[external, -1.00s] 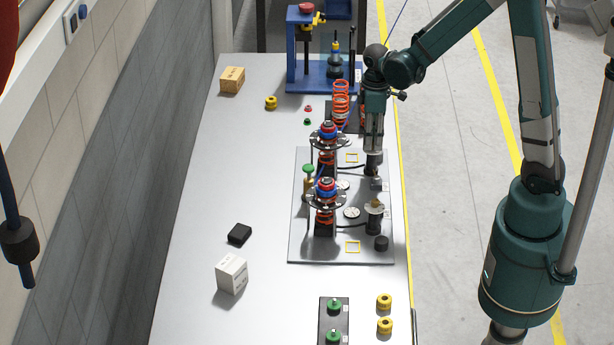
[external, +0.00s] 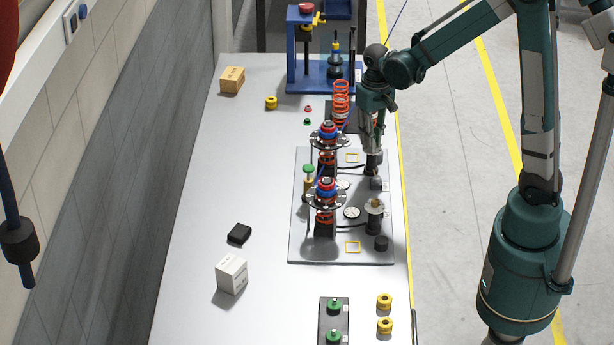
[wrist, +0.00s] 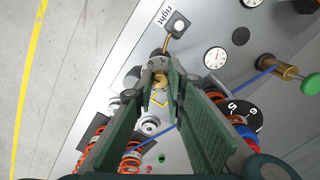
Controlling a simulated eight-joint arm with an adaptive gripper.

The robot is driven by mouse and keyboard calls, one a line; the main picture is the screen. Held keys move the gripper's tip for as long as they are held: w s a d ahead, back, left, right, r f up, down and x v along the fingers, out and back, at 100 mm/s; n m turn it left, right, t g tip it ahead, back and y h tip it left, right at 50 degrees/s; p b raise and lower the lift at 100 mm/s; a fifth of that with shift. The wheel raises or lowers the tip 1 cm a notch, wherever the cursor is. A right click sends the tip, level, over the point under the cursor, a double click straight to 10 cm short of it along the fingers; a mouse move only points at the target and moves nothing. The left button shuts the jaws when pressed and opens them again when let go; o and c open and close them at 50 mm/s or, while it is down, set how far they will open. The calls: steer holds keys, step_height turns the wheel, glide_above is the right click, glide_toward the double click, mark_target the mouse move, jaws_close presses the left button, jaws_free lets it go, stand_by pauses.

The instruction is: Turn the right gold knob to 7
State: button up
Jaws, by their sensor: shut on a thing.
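My gripper (external: 372,149) points down over the far knob post at the right side of the grey fixture plate (external: 300,240). In the wrist view the fingertips (wrist: 161,92) are closed around the gold knob (wrist: 160,80), with a grey numbered dial (wrist: 154,63) just beyond them. The fingers hide much of the knob and dial, and I cannot read the setting. A tag reading "right" (wrist: 164,16) lies near this post. A second gold knob (external: 376,203) with a pale dial stands nearer the camera on the same plate, untouched.
Two orange spring assemblies with blue and red tops, the nearer (external: 326,190) and the farther (external: 327,135), stand left of the knobs. A round white gauge (external: 352,212) and a green-topped brass part (external: 308,178) sit near.

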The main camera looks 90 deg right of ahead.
steer(key=m+b, duration=0.1)
steer(key=m, duration=0.6)
steer(key=m+b, duration=0.1)
steer(key=m, duration=0.6)
stand_by(0.4)
steer(key=o, duration=0.9)
steer(key=shift+r, duration=0.2)
step_height(320, 180, up, 12)
steer(key=shift+f, duration=0.15)
stand_by(0.3)
steer(key=shift+a, duration=0.1)
stand_by(0.5)
